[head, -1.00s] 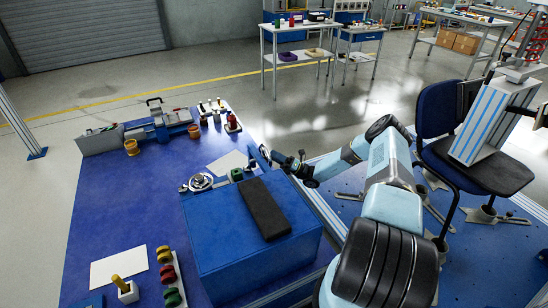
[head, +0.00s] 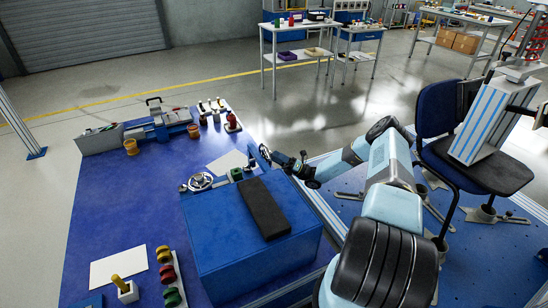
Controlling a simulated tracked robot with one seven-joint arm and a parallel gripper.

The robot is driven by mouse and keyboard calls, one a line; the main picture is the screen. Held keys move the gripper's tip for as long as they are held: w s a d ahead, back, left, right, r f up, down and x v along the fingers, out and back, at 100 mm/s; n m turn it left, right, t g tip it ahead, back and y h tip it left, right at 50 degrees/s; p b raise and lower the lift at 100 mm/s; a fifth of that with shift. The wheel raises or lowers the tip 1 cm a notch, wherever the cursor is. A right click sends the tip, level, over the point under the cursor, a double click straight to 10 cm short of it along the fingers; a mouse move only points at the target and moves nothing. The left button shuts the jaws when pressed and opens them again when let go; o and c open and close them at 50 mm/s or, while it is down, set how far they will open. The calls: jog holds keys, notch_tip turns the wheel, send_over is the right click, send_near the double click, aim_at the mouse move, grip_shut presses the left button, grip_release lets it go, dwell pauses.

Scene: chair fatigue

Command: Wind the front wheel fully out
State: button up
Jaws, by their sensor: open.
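A blue box-shaped machine (head: 255,258) stands on the blue bench top. A silvery handwheel (head: 201,181) sits at its far left edge. My arm reaches in from the right, and my gripper (head: 267,155) is at the far edge of the machine, to the right of this handwheel and apart from it. A small pale rounded part shows at the gripper's tip; I cannot tell whether it is another wheel or part of the gripper. The jaws are open, but their fingers are small and partly hidden. I cannot tell which wheel is the front one.
A black pad (head: 265,207) lies on the machine. A small green part (head: 237,174) is near the handwheel. A vise-like device (head: 160,125) and small pots stand at the bench's far end. Colored knobs (head: 168,275) stand front left. An office chair (head: 440,115) stands on the right.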

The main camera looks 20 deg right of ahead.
jog(key=v, duration=1.2)
jog(key=shift+d+f, duration=0.25)
jog(key=shift+f, duration=0.05)
jog(key=shift+s, duration=0.1)
jog(key=a+r+n+g+h, duration=0.2)
jog(key=a+r+n+g, duration=0.3)
jog(key=r, duration=0.5)
jog(key=a+r+n+g+h, duration=0.2)
jog(key=a+r+n+g, duration=0.1)
jog(key=r+n+g, duration=0.55)
jog(key=s+a+r+n+h, duration=0.25)
jog(key=s+r+h, duration=0.2)
jog(key=r, duration=0.45)
jog(key=s+a+r+n+h, duration=0.2)
jog(key=s+r+n+h, duration=0.25)
jog(key=r, duration=0.45)
jog(key=s+a+r+n+t+h, duration=0.25)
jog(key=s+r+n+h, duration=0.3)
jog(key=s+r, duration=0.85)
jog(key=s+d+r+n+t+h, duration=0.1)
jog(key=s+r+n+t, duration=0.2)
jog(key=s, duration=0.6)
jog(key=s+d+r+n+t+h, duration=0.2)
jog(key=s+r+n+t, duration=0.1)
jog(key=s, duration=0.6)
jog(key=shift+s+d+n+t, duration=0.3)
jog(key=shift+n+t, duration=0.1)
jog(key=shift+n, duration=0.4)
jog(key=shift+r+h, duration=0.15)
jog(key=shift+h, duration=0.1)
